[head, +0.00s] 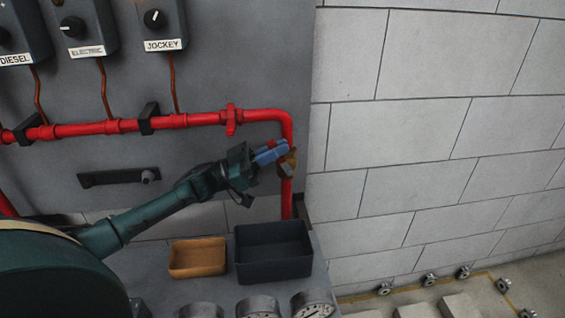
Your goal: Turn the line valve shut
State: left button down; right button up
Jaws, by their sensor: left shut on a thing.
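My left gripper (272,153) reaches in from the left, its blue fingers at the vertical run of the red pipe. It is shut on the line valve (291,160), whose orange-brown part shows just past the fingertips. The fingers hide much of the valve, so I cannot tell how far it is turned. My right gripper is not in view.
The red pipe (190,120) runs along the grey panel and bends down at the right. Labelled switch boxes (161,22) hang above. A dark bin (272,268) and a tan tray (197,258) sit below, behind round gauges (313,304). A block wall (430,130) stands right.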

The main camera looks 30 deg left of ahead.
pick_arm(q)
jog(key=shift+s+a+f+b, duration=0.15)
jog(key=shift+a+f+b, duration=0.05)
jog(key=shift+f+b, duration=0.25)
jog(key=shift+s+a+r+t+h+b, duration=0.1)
jog(key=shift+s+a+t+h+b, duration=0.05)
jog(key=shift+t+h+b, duration=0.25)
jog(key=shift+s+a+t+h+b, duration=0.15)
jog(key=shift+t+h+b, duration=0.15)
jog(key=shift+h+b, duration=0.2)
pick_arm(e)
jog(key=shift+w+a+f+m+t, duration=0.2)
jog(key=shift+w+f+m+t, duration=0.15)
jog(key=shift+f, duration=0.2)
pick_arm(q)
jog(key=c, duration=1.5)
grip_release()
jog(key=shift+c, duration=0.2)
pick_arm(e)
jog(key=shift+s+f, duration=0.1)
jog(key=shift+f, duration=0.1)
pick_arm(q)
jog(key=b+v, duration=0.1)
jog(key=v, duration=0.6)
jog(key=shift+a+b, duration=0.2)
jog(key=shift+b, duration=0.2)
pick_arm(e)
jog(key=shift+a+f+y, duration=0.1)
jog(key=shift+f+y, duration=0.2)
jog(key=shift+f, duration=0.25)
